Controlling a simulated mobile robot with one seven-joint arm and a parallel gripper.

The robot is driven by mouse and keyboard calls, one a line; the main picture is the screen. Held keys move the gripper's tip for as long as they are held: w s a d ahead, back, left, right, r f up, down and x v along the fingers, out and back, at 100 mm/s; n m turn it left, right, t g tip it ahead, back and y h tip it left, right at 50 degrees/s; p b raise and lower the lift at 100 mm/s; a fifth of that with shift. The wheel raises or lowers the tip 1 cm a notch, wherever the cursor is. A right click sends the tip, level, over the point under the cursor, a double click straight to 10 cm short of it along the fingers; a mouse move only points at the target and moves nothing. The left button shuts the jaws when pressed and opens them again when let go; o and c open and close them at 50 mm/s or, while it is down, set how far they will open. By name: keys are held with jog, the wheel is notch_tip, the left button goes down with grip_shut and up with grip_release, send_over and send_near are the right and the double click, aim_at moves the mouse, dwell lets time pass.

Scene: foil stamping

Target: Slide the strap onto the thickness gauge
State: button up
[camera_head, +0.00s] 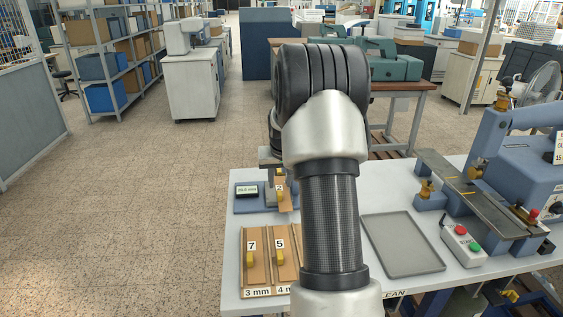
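The thickness gauge (247,204) is a blue base with a small dark-framed display reading about 20.0 mm, at the left back of the white table. A brown strap (284,207) with a white label, apparently 2, and a yellow knob is at the gauge's right side. Whether it lies on the gauge or is held above it, I cannot tell. My arm covers the area to its right. A grey part (270,161), perhaps the end of my gripper, shows just above the yellow knob. The fingers cannot be made out, so their grip is unclear.
Brown straps labelled 7 (254,271) and 5 (284,266) lie in slots marked 3 mm and 4 mm at the front left. An empty grey tray (402,244) lies right of my arm. A blue stamping machine (515,158) and a button box (464,245) stand at the right.

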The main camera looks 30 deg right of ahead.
jog(key=v, duration=1.2)
jog(key=shift+r, duration=0.25)
jog(key=shift+a, duration=0.15)
